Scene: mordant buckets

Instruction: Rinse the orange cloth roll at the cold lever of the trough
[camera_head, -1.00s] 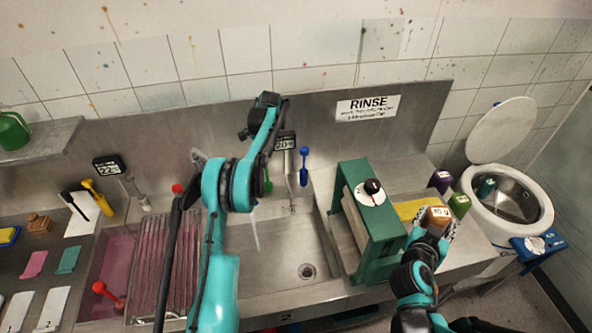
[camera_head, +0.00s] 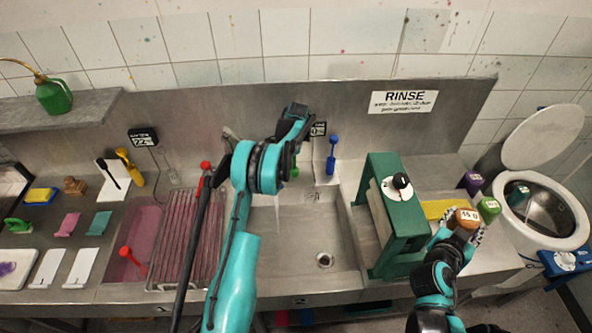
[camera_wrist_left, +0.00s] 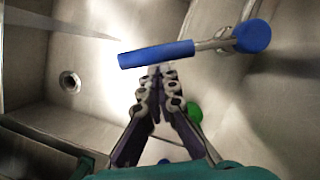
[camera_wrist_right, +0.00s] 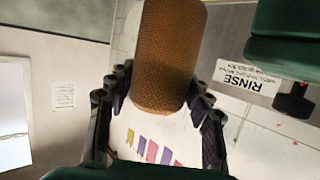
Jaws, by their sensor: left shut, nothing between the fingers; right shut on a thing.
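The orange-brown cloth roll (camera_head: 467,217) is held in my right gripper (camera_head: 470,236), to the right of the green press. In the right wrist view the roll (camera_wrist_right: 170,50) sits between the two fingers and its ribbed side shows. My left gripper (camera_head: 298,112) is high at the back of the trough (camera_head: 325,225), partly hidden by its own arm. The blue lever (camera_head: 331,158) is just right of it. In the left wrist view the shut, empty fingers (camera_wrist_left: 157,76) are just below the blue lever (camera_wrist_left: 155,54); contact is unclear.
The green press (camera_head: 395,215) stands between the trough and the roll. Purple (camera_head: 472,181) and green (camera_head: 489,208) rolls are near the open round drum (camera_head: 535,205). A ribbed rack (camera_head: 185,240) and pink basin (camera_head: 140,230) lie left. A pale streak (camera_head: 277,225) hangs over the trough.

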